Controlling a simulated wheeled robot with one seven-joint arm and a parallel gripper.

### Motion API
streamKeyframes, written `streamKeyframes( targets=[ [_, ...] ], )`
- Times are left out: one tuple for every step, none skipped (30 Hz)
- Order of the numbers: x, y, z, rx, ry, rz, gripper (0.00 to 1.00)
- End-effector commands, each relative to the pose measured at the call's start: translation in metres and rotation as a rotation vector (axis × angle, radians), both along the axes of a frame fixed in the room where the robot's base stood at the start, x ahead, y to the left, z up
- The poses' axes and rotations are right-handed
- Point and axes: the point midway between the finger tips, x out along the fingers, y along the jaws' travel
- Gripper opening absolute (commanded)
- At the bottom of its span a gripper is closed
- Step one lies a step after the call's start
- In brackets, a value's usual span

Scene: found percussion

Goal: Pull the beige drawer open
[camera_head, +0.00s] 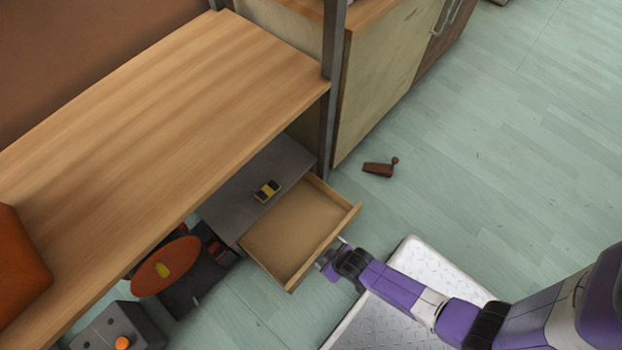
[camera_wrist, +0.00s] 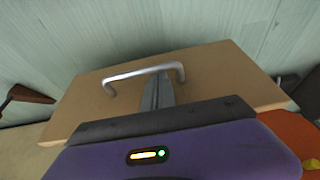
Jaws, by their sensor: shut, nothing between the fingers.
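The beige drawer (camera_head: 290,228) stands pulled out from a grey cabinet (camera_head: 240,190) under the wooden table, and its inside looks empty. Its front panel (camera_wrist: 220,70) faces my wrist camera and carries a metal bar handle (camera_wrist: 143,74). My gripper (camera_head: 328,258) is at the outer side of the drawer front. In the wrist view the gripper fingers (camera_wrist: 158,92) are shut and reach up to the handle, by its bar. I cannot tell whether they touch it. In the head view the handle is mostly hidden by the gripper.
A yellow and black toy car (camera_head: 267,191) sits on the cabinet top. The wooden table (camera_head: 160,100) overhangs the cabinet. An orange disc (camera_head: 166,265) and a grey box (camera_head: 118,328) stand at lower left. A brown object (camera_head: 379,168) lies on the otherwise clear floor at right.

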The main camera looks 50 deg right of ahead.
Motion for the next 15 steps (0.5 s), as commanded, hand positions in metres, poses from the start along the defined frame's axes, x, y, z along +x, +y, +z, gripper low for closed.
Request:
streamKeyframes(
  targets=[
    [-0.013,0.000,0.002,0.000,0.004,0.000,0.00],
    [-0.018,0.000,0.001,0.000,0.005,0.000,0.00],
    [-0.024,0.000,0.001,0.000,0.004,0.000,0.00],
    [-0.027,0.000,0.001,0.000,0.003,0.000,0.00],
    [-0.031,0.000,0.001,0.000,0.003,0.000,0.00],
    [-0.035,0.000,0.000,0.000,0.003,0.000,0.00],
    [-0.037,0.000,0.000,0.000,0.003,0.000,0.00],
    [-0.039,0.000,0.000,0.000,0.002,0.000,0.00],
    [-0.042,0.000,0.000,0.000,0.002,0.000,0.00],
    [-0.043,0.000,0.000,0.000,0.002,0.000,0.00],
    [-0.044,0.000,-0.001,0.000,0.002,0.000,0.00],
    [-0.045,0.000,-0.001,0.000,0.002,0.000,0.00],
    [-0.045,0.000,-0.001,0.000,0.001,0.000,0.00],
    [-0.045,0.000,-0.001,0.000,0.001,0.000,0.00],
    [-0.045,0.000,-0.001,0.000,0.001,0.000,0.00]
  ],
)
